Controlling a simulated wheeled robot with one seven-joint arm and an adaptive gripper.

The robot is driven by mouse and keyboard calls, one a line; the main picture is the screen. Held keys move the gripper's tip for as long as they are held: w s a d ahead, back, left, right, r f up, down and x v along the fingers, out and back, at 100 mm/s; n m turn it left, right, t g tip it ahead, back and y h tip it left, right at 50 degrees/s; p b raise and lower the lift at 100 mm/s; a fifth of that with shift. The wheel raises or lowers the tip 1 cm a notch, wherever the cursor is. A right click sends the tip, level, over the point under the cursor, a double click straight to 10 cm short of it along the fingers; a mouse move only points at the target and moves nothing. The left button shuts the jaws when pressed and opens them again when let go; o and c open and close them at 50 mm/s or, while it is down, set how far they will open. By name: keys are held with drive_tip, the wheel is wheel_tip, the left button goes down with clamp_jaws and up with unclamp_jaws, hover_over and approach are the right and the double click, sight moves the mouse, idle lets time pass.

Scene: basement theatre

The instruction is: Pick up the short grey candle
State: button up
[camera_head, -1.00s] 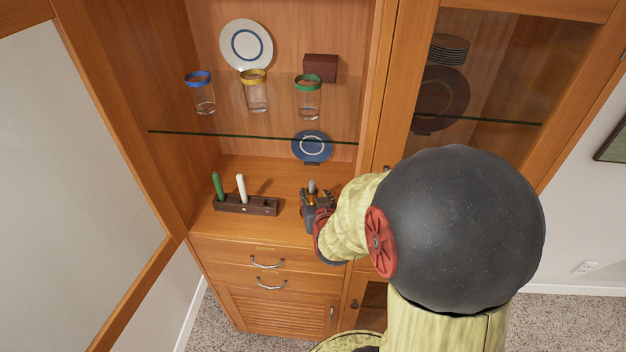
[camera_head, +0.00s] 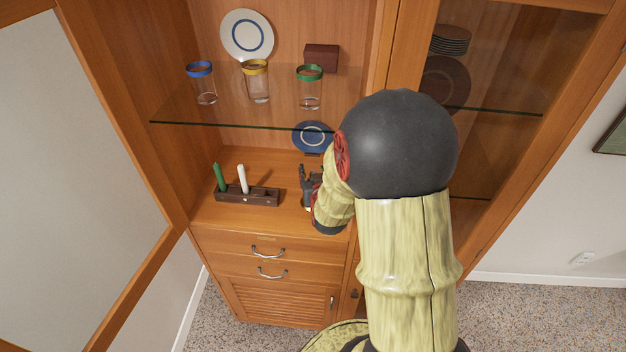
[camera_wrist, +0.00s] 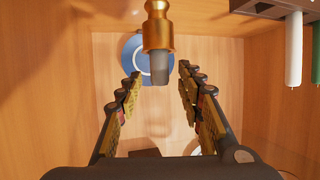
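The short grey candle (camera_wrist: 159,67) stands in a brass holder (camera_wrist: 157,32) in the wrist view, which looks upside down, so the candle points downward there. My gripper (camera_wrist: 158,72) is open, with one finger on each side of the candle and visible gaps between. It is not closed on anything. In the camera_head view my gripper (camera_head: 310,172) is over the cabinet counter, right of the dark candle block. The grey candle and brass holder cannot be made out in that view; my gripper and arm cover that area.
A dark wooden block (camera_head: 262,197) holds a green candle (camera_head: 219,177) and a white candle (camera_head: 242,179) on the counter (camera_head: 225,217). A glass shelf (camera_head: 240,125) with several glasses is above. A blue plate (camera_head: 312,137) stands behind my gripper.

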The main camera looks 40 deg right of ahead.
drive_tip(key=shift+c, duration=1.3)
clamp_jaws()
